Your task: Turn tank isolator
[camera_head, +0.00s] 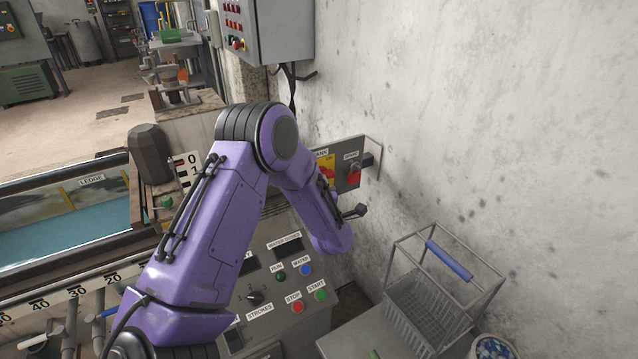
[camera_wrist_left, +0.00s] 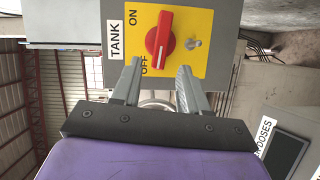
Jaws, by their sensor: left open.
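The tank isolator is a red rotary knob (camera_wrist_left: 160,40) on a yellow plate (camera_wrist_left: 198,25) marked ON and OFF, beside a TANK label (camera_wrist_left: 115,40). It looks turned on its side in the left wrist view. In the head view the yellow plate (camera_head: 324,162) is partly hidden by my purple left arm. My left gripper (camera_wrist_left: 160,84) is open and empty, its two fingers pointing at the plate. The knob lies ahead of the gap between the fingertips, with its lower end close to them; I cannot tell if they touch. My right gripper is not in view.
A second isolator (camera_head: 354,177) sits right of the tank one. Below is a control panel with START (camera_head: 320,295) and STOP (camera_head: 297,307) buttons. A wire basket (camera_head: 430,310) with a blue handle stands right. A water tank (camera_head: 60,230) lies left.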

